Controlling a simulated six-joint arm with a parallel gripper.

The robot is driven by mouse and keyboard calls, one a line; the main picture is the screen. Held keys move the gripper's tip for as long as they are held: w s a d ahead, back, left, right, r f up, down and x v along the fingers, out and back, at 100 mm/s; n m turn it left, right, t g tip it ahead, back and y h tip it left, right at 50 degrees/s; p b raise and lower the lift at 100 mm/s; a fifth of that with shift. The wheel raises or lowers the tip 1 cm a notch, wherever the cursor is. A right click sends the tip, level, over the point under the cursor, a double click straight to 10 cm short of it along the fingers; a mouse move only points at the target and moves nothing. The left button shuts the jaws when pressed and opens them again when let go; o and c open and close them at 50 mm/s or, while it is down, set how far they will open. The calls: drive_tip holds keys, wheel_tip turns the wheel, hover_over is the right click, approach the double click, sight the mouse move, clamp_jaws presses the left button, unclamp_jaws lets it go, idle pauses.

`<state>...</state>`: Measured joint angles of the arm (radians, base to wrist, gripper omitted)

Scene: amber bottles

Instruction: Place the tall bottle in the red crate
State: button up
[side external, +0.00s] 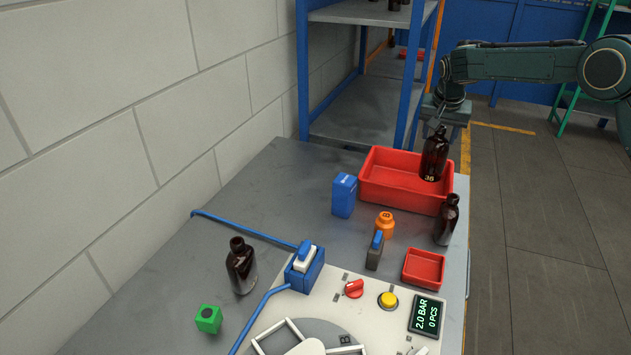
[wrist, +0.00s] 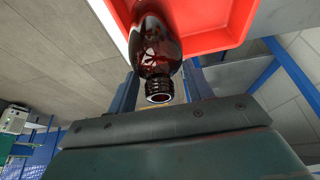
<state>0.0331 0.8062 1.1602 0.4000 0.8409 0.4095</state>
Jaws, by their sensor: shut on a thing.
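The red crate (wrist: 228,36) shows behind the bottle there. The visible crate floor is empty.
Two other amber bottles stand on the bench: one right (side external: 446,220), one left (side external: 241,266). A blue shelf rack (side external: 303,75) rises behind.

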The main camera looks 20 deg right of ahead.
sight(433, 159)
drive_tip(key=shift+f, duration=4)
drive_tip(key=o, duration=1.4)
drive_tip(key=v, duration=1)
drive_tip(key=shift+v, duration=1.1)
